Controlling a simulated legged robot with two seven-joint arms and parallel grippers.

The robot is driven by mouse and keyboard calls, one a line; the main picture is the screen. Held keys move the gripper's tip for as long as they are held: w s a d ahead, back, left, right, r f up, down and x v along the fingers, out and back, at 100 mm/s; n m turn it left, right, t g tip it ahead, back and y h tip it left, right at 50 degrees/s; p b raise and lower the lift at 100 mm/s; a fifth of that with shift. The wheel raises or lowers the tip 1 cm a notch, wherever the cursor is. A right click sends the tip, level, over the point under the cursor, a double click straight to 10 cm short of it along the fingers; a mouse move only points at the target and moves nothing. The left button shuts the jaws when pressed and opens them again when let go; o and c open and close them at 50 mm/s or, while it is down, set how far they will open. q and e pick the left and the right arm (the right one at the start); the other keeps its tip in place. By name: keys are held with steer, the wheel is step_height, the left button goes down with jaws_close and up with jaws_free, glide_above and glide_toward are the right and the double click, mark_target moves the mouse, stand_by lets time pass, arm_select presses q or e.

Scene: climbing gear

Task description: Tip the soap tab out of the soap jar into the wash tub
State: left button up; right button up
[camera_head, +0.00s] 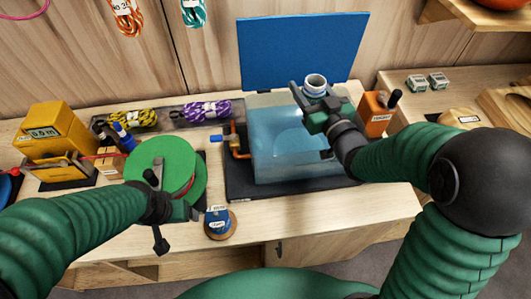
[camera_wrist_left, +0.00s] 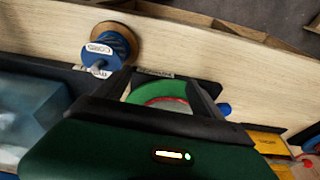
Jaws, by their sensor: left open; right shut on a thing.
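The soap jar (camera_head: 315,83), small and pale with an open round mouth, is in my right gripper (camera_head: 312,98) in the head view. The gripper is shut on it and holds it above the back right part of the wash tub. The jar looks roughly upright. I cannot see the soap tab. The wash tub (camera_head: 262,165) is clear-walled with bluish water, and stands on a dark base. My left gripper (camera_head: 158,208) is open and empty, over the near edge of a green reel (camera_head: 165,163); the reel shows between its fingers in the left wrist view (camera_wrist_left: 160,92).
A blue panel (camera_head: 300,50) stands behind the tub. A copper tap with a blue handle (camera_head: 216,138) is at its left. An orange box (camera_head: 375,113) is close right. A blue spool (camera_head: 218,222) sits in front. Rope coils (camera_head: 207,111) and a yellow device (camera_head: 55,130) are left.

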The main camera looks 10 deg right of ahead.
step_height(320, 180, up, 5)
steer(key=p, duration=0.4)
steer(key=shift+r, duration=0.15)
